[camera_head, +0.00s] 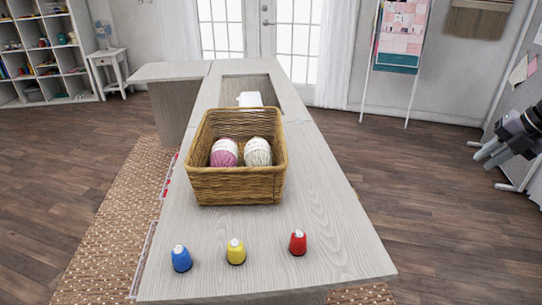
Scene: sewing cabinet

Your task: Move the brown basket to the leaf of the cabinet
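The brown wicker basket (238,186) stands upright on the middle of the pale wooden cabinet top (318,215). It holds a pink-and-white yarn ball (224,153) and a cream yarn ball (258,152). The cabinet's leaf (170,71) extends to the left at the far end, and its top looks bare. My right gripper (484,161) is at the right edge of the picture, over the floor and well apart from the basket. Its two fingers look slightly apart with nothing between them. My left gripper is not in view.
Blue (181,259), yellow (236,252) and red (298,243) thread spools stand on the near end of the top. A recess (280,92) with a white object (250,99) lies behind the basket. Wooden floor (430,195) is clear on the right.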

